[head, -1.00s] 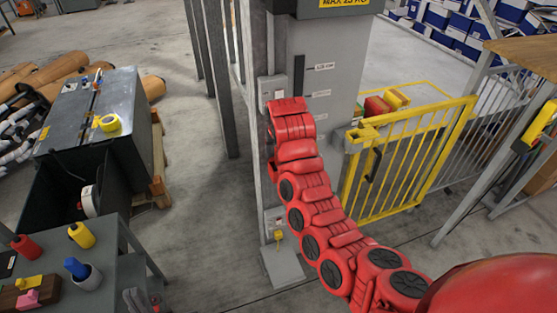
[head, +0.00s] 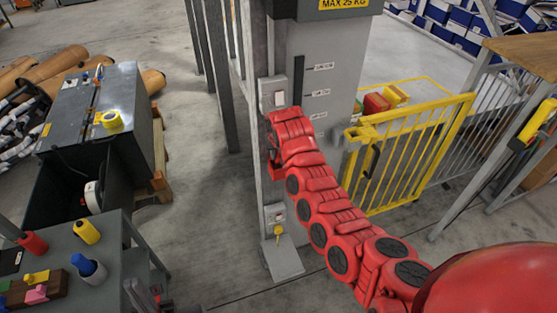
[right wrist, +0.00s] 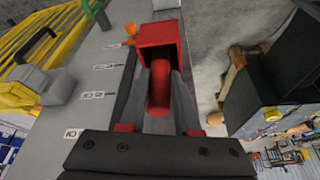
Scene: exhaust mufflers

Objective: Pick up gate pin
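A red cylinder (right wrist: 160,88), which looks like the gate pin, sits at the mouth of a red box-shaped holder (right wrist: 172,33) by the grey column. My right gripper (right wrist: 160,80) has its two grey fingers on either side of the cylinder, apart, with no clear contact. In the head view the holder (head: 274,165) shows small below the end of my red right arm, which hides the pin and fingers.
The grey column (head: 325,70) carries a switch box (head: 273,92) above the holder and a lower box with a yellow plug (head: 279,232). A yellow gate (head: 415,155) stands to the right. A grey cart (head: 110,270) with small items is at lower left.

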